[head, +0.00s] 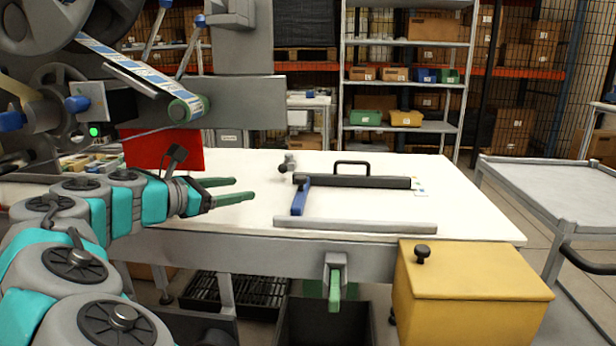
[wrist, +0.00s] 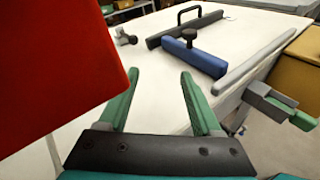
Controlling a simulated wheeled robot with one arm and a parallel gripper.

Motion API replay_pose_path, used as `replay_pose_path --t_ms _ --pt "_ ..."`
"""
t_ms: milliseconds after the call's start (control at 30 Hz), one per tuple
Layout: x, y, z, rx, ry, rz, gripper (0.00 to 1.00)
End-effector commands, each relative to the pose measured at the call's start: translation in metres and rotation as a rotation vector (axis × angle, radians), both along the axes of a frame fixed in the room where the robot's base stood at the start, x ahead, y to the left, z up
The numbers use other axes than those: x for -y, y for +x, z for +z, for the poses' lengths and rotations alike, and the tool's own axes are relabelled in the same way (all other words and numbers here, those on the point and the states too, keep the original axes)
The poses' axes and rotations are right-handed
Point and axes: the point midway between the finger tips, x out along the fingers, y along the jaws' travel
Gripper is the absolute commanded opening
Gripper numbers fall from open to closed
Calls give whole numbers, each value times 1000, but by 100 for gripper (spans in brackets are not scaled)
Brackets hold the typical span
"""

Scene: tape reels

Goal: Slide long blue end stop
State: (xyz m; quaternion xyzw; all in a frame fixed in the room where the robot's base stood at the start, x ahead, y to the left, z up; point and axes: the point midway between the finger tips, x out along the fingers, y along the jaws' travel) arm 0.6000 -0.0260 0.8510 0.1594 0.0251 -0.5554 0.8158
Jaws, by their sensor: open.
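The long blue end stop (head: 301,196) lies on the white table between a black bar with a handle and a grey front rail. In the wrist view the blue end stop (wrist: 195,55) lies ahead of my gripper, with a dark knob on top. My gripper (head: 245,189) is to the left of the stop, above the table, with its green fingers apart and nothing between them. In the wrist view my gripper (wrist: 158,85) is open and empty, and the stop is beyond the fingertips. The knob is not clear in the head view.
The black bar (head: 352,182) lies behind the stop, and the grey rail (head: 355,225) runs along the table's front. A red panel (head: 160,150) hangs close to my gripper's left. A yellow box (head: 470,285) stands at the front right. The white table (head: 460,215) is clear at right.

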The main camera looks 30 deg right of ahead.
Motion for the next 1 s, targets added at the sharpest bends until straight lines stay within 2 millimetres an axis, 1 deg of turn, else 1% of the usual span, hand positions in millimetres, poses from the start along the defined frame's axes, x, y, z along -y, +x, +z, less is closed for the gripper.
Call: replay_pose_path --t_ms 33,100,300,400,567,667,900,1000 --pt "15 1 -1 -18 -36 -27 66" --pt "34 1 -2 -45 -86 -61 66" --pt "82 -1 -4 -130 -223 -150 66" --pt "96 -2 -4 -157 -263 -175 66" --pt "109 -1 -3 -168 -282 -187 66" --pt "121 1 -3 -167 -281 -185 66" --pt "157 8 -3 -167 -281 -186 66" --pt "167 10 -3 -167 -280 -183 66"
